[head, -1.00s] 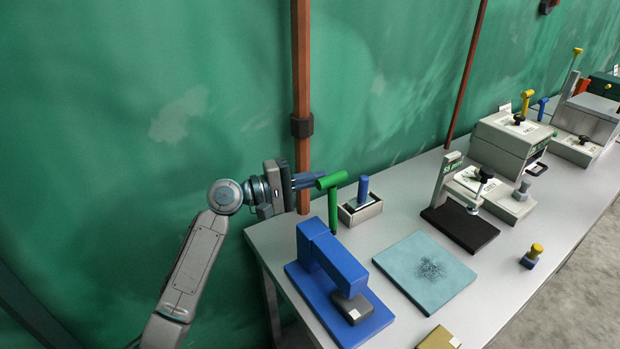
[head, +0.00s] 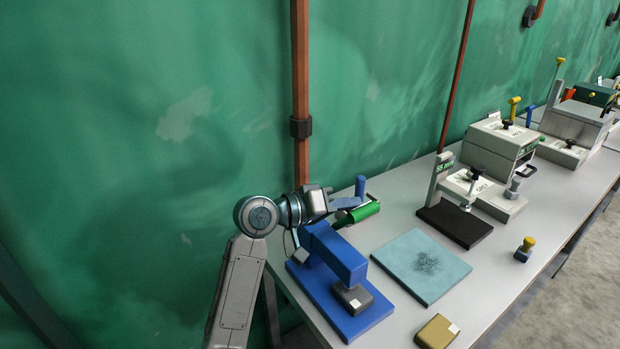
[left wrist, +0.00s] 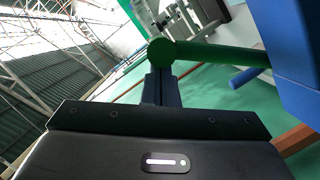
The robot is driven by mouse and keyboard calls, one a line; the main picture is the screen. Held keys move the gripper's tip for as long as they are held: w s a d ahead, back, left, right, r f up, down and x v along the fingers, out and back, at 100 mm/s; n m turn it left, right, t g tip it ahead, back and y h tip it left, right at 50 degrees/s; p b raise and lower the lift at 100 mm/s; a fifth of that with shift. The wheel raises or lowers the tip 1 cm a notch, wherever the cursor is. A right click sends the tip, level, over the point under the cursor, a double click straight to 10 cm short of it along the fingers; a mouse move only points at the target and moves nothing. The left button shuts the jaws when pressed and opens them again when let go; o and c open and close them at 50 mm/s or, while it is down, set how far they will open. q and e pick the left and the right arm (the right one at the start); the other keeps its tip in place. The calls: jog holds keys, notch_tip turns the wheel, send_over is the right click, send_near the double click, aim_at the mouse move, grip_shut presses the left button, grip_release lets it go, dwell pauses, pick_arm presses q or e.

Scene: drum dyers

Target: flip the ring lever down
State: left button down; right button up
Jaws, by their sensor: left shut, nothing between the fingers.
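The green lever (head: 357,215) has a thick T-shaped grip and belongs to the blue press (head: 338,262) at the near left of the table. Its grip now sits low, tipped over behind the press. In the left wrist view the round end of the grip (left wrist: 161,52) shows, with its green arm running right to the blue press body (left wrist: 290,45). My left gripper (head: 346,204) is shut and empty, its blue fingers right at the grip. In the left wrist view the fingertips (left wrist: 160,80) look close against the grip; contact cannot be told for certain. My right gripper is out of view.
A blue handle (head: 360,187) stands just behind the green grip. A teal pad (head: 421,264) lies right of the press, with a yellow block (head: 437,331) in front. A stand with a black base (head: 455,225) and grey machines (head: 500,145) are further right. A brown pipe (head: 300,90) rises behind.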

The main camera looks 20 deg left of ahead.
aim_at(348, 222)
pick_arm(q)
jog(key=shift+s+d+f+m+y+b, duration=0.3)
jog(key=shift+s+d+f+m, duration=0.55)
jog(key=shift+d+f+m, duration=0.2)
jog(key=shift+s+d+f, duration=0.1)
jog(key=shift+s+d, duration=0.05)
jog(key=shift+d, duration=0.1)
jog(key=shift+s+d+f, duration=0.3)
jog(key=shift+d+f, duration=0.05)
jog(key=shift+f, duration=0.3)
jog(key=shift+s+f, duration=0.1)
jog(key=shift+f, duration=0.1)
